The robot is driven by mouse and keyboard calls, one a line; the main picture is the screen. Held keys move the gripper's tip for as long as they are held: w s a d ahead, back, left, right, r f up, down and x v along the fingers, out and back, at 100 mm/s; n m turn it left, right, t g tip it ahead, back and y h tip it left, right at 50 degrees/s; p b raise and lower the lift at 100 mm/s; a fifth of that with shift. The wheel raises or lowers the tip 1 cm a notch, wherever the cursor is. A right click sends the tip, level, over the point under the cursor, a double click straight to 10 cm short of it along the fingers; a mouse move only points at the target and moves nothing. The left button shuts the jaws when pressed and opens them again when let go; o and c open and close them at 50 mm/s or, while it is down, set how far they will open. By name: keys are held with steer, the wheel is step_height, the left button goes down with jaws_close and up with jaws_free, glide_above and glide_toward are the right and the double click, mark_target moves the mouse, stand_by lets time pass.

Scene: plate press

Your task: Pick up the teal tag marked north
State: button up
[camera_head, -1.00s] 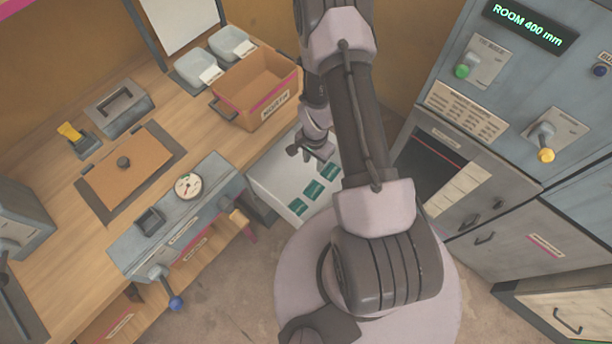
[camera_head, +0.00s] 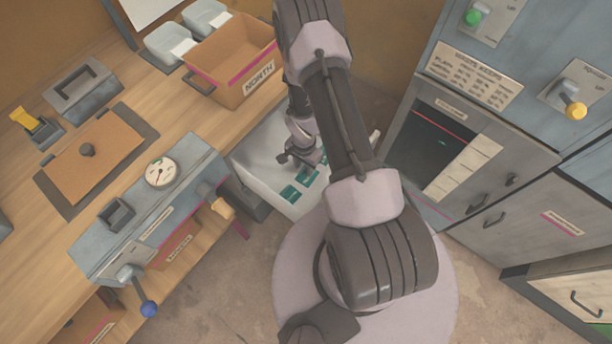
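Several teal tags lie in the white tray (camera_head: 262,166) below my arm. One teal tag (camera_head: 289,194) is near the tray's front edge and another teal tag (camera_head: 306,175) is just behind it. A further one shows partly beside my arm. Their markings are too small to read. My gripper (camera_head: 288,159) hangs over the tray, just behind the tags, pointing down. I see no tag in it, but whether its fingers are open or shut cannot be made out. My arm hides the tray's right part.
An orange-brown box (camera_head: 228,70) marked NORTH stands on the wooden bench, with pale bins (camera_head: 170,43) behind it. A gauge press (camera_head: 160,172) with a blue-knobbed lever lines the bench's front edge. Grey cabinets (camera_head: 480,140) stand on the right. The floor in front is clear.

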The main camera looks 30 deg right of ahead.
jaws_close()
